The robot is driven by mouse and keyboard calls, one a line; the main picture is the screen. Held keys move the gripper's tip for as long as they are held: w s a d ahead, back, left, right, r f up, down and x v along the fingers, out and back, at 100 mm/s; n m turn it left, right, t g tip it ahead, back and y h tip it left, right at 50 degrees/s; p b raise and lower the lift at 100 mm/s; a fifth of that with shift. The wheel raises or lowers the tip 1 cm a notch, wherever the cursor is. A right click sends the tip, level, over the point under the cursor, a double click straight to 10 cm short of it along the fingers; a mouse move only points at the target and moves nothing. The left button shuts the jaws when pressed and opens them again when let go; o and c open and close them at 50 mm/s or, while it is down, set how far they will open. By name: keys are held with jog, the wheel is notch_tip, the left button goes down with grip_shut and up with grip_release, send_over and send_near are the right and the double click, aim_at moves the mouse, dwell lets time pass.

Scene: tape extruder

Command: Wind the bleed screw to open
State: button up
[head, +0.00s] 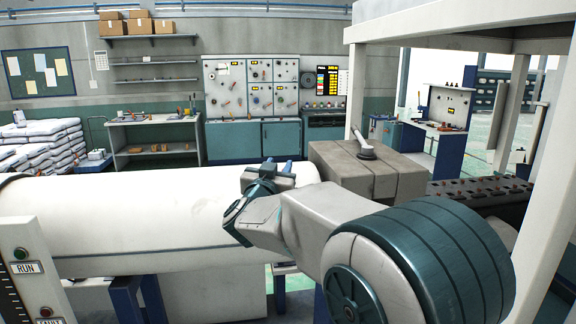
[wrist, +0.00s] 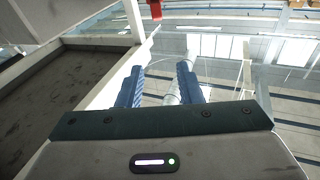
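My gripper (head: 279,172) is above the right end of the white barrel (head: 150,215), left of a grey block (head: 372,172). A small grey fitting with a round base and a slanted bar (head: 364,145) stands on top of that block; it may be the bleed screw, but I cannot be sure. My gripper is apart from this fitting. In the wrist view, its two blue fingers (wrist: 160,86) are spread, with nothing held between them. The fitting cannot be made out in the wrist view.
A pale post and overhead frame (head: 355,90) stand behind and right of the block. A dark conveyor-like bed (head: 480,190) runs right. A red part (wrist: 155,10) shows at the wrist view's top.

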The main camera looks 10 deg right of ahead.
notch_tip(320, 180, down, 4)
jog(key=s+a+g, duration=0.1)
jog(key=g, duration=0.1)
jog(key=p+x, duration=0.1)
jog(key=x, duration=0.3)
jog(key=p+x, duration=0.1)
jog(key=x, duration=0.3)
jog(key=p+x, duration=0.1)
jog(key=x, duration=0.4)
jog(key=shift+w+r, duration=0.15)
jog(key=shift+r, duration=0.15)
jog(key=shift+a, duration=0.1)
grip_shut()
